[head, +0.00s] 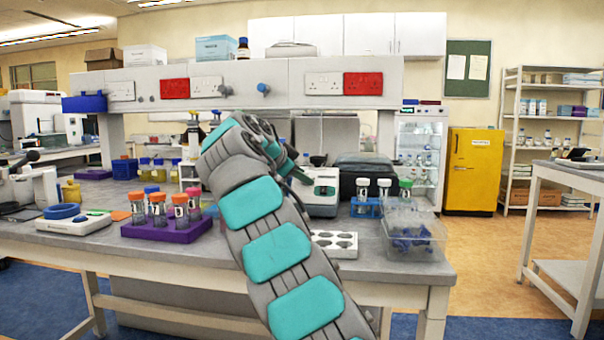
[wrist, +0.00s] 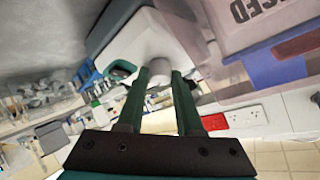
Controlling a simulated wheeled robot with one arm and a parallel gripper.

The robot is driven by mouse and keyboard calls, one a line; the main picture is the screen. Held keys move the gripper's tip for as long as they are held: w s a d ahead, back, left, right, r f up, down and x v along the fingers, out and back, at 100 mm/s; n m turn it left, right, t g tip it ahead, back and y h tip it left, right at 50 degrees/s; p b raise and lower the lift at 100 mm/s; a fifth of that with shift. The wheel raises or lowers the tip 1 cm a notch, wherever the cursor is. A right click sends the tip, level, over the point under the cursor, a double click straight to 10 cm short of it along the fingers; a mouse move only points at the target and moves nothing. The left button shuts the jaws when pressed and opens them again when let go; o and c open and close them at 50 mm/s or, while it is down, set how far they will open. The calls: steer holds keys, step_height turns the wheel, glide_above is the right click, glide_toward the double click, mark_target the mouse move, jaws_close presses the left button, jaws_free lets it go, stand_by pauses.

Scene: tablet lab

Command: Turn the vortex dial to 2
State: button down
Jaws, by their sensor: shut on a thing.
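In the wrist view, a pale round dial (wrist: 159,71) sits on the face of a white device (wrist: 138,42). The two green fingers of my gripper (wrist: 160,80) are on either side of the dial and shut on it.
A purple rack of orange-capped tubes (head: 160,228) stands left of my arm. To the right are a white well tray (head: 345,251), a blue tube rack (head: 366,207) and a clear bin (head: 425,248). A dark box (head: 365,168) stands behind the device.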

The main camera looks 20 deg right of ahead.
stand_by(0.3)
steer(key=c, duration=0.6)
jaws_free()
steer(key=shift+o, duration=0.2)
steer(key=v, duration=0.7)
steer(key=shift+s+a, duration=0.2)
steer(key=shift+a, duration=0.05)
steer(key=shift+r, duration=0.15)
